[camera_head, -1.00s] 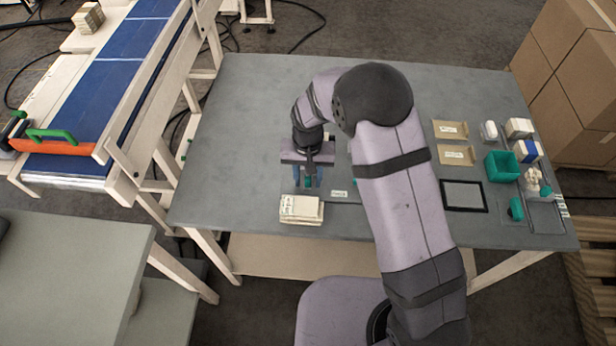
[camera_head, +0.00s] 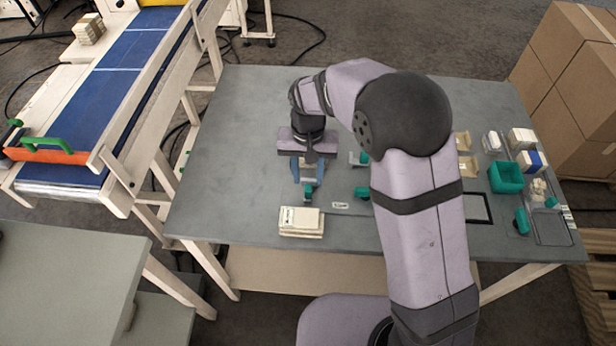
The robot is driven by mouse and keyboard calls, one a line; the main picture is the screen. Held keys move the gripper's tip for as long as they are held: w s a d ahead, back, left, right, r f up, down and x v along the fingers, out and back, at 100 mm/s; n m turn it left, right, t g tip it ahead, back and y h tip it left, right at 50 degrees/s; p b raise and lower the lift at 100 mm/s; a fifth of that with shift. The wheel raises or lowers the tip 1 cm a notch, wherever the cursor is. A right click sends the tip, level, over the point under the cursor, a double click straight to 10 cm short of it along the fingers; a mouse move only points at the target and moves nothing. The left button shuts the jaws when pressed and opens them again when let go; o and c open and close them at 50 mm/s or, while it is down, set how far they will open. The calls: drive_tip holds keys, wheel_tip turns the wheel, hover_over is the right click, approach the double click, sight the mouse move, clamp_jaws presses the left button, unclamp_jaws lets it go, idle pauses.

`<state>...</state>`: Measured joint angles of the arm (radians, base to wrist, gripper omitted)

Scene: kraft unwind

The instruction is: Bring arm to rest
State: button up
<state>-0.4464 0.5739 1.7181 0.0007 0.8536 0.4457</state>
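My arm reaches from the lower right over the grey table (camera_head: 240,190), and its elbow hides part of the tabletop. My gripper (camera_head: 308,180) points down over the left middle of the table. Its blue fingers stand apart, so it looks open. A small teal-and-grey item (camera_head: 307,191) shows between and below the fingertips. It seems to sit on the table, and I see no finger closed on it.
A stack of cream cards (camera_head: 300,221) lies just in front of the gripper. Teal pieces (camera_head: 362,193) are to its right. A teal bin (camera_head: 506,177) and small boxes stand at the right. A blue conveyor (camera_head: 118,90) runs along the left. The table's left part is clear.

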idle(0.3)
drive_tip(key=shift+d+r, duration=0.15)
drive_tip(key=shift+d, duration=0.25)
drive_tip(key=s+d+r, duration=0.3)
drive_tip(key=s+d, duration=1.4)
drive_tip(key=d, duration=0.1)
drive_tip(key=shift+s+d+r, duration=0.15)
drive_tip(key=shift+s+r, duration=0.05)
drive_tip(key=shift+s, duration=0.15)
idle(0.7)
